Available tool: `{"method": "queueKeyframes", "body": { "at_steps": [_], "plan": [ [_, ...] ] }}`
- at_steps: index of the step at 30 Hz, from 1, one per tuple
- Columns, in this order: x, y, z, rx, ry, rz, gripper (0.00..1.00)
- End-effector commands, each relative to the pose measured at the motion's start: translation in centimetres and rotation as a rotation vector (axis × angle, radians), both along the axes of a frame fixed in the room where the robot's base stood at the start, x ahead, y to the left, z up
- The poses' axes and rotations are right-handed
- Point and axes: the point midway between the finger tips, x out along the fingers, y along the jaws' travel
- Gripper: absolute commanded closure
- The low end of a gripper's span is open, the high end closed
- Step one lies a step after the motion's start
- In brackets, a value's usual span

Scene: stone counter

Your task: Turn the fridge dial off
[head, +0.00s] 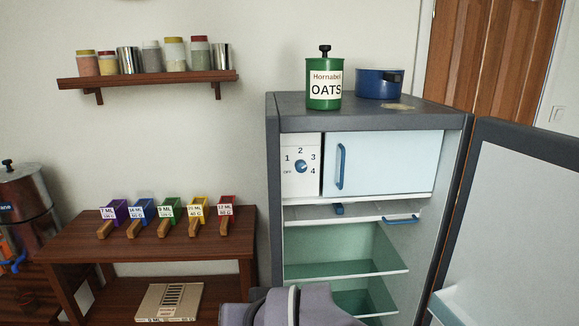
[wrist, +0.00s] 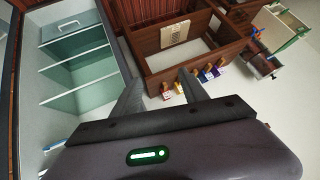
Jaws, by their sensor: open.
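The fridge interior (wrist: 75,50) is at the left of that view, and the dial is not visible there.
The fridge door (head: 510,210) stands open at the right. A light blue freezer door (head: 385,160) with a blue handle is beside the dial panel. A green oats tin (head: 323,84) and a blue pot (head: 375,84) stand on top. A wooden table (head: 85,242) with several coloured scoops is left.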

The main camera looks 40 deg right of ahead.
Motion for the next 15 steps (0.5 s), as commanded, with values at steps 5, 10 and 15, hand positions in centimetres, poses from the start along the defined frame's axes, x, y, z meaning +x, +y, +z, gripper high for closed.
{"method": "queueKeyframes", "body": {
  "at_steps": [5,10,15],
  "plan": [
    [4.7,-6.6,2.7,-0.126,-0.161,-0.110,0.48],
    [8.1,-15.4,6.6,-0.325,-0.377,-0.228,0.48],
    [8.6,-21.7,9.8,-0.529,-0.556,-0.283,0.48]
  ]
}}
